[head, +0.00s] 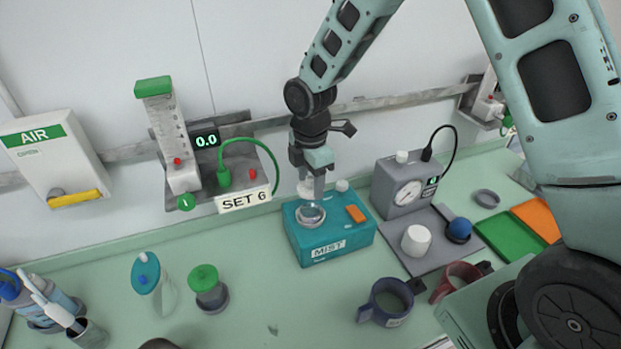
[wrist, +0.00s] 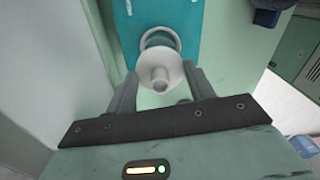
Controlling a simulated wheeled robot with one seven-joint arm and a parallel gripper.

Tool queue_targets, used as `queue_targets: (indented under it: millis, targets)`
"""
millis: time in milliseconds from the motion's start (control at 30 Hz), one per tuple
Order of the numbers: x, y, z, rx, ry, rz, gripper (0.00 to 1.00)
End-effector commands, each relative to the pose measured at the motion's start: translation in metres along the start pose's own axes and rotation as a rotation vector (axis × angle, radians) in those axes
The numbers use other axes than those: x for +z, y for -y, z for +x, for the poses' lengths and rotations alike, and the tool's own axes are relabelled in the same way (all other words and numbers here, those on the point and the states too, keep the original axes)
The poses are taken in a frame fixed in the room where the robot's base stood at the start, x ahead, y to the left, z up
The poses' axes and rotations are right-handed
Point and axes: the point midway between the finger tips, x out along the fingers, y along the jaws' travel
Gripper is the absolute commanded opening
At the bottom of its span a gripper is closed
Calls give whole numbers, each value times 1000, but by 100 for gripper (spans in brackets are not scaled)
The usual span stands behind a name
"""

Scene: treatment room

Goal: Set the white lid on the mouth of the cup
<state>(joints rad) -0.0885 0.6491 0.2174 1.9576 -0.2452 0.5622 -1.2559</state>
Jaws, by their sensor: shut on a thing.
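The white lid (wrist: 160,74), a round disc with a knob, sits between the two fingers of my gripper (wrist: 161,88) in the wrist view. My gripper (head: 314,196) is shut on it. The cup (wrist: 158,39) shows in the wrist view as a pale ring with a dark teal inside, just beyond the lid. In the head view the cup (head: 311,216) sits in the top of the teal MIST box (head: 337,246), with my fingers right above it. The lid partly covers the cup mouth in the wrist view. I cannot tell whether lid and cup touch.
An orange button (head: 357,214) is on the MIST box. A grey gauge box (head: 404,190) stands to its right, with a white cup-shaped piece (head: 416,240) on a grey mat. A blue mug (head: 388,302) stands in front.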

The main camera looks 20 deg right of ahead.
Motion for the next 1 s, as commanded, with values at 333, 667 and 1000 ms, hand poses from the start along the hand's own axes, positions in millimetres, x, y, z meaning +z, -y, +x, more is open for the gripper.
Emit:
queue_targets:
  millis: [333,667,1000]
  targets:
    - [0,0,4,0,0,0,32]
    - [0,0,12,-1,0,0,32]
    - [0,0,13,0,0,0,32]
